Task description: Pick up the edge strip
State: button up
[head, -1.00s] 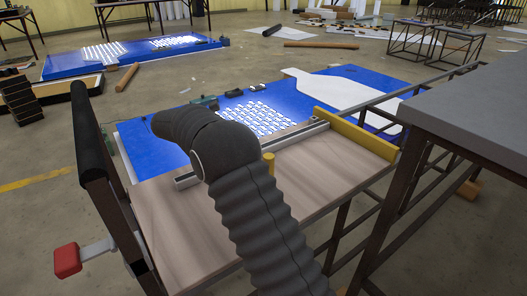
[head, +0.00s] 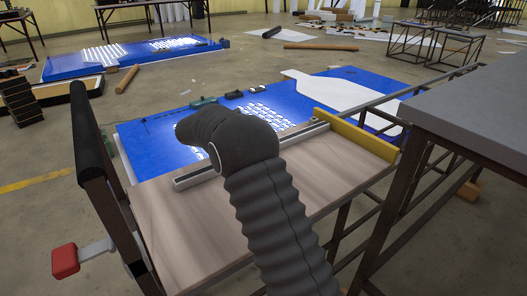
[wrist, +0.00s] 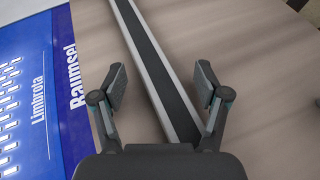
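The edge strip (head: 196,178) is a long, straight, pale metal piece with a dark band down its middle. It lies along the far side of the wood-topped table (head: 190,235), and my arm hides its middle in the head view. In the wrist view the strip (wrist: 158,65) runs from the top edge down between my fingers and under my gripper's body. My gripper (wrist: 161,86) is open and empty, with one finger on each side of the strip. The height of the fingertips above the table is hard to tell.
A raised yellow rail (head: 352,134) borders the table's right end. A blue printed panel (head: 155,145) lies beyond the table, also at left in the wrist view (wrist: 35,90). A grey-topped table (head: 475,105) stands close at right. A dark upright bar (head: 88,140) stands at left.

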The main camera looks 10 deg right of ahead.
grip_shut()
jog(key=shift+r, duration=0.15)
notch_tip(320, 180, up, 28)
jog(key=p, duration=0.3)
jog(key=shift+p, duration=0.4)
jog(key=shift+r, duration=2.4)
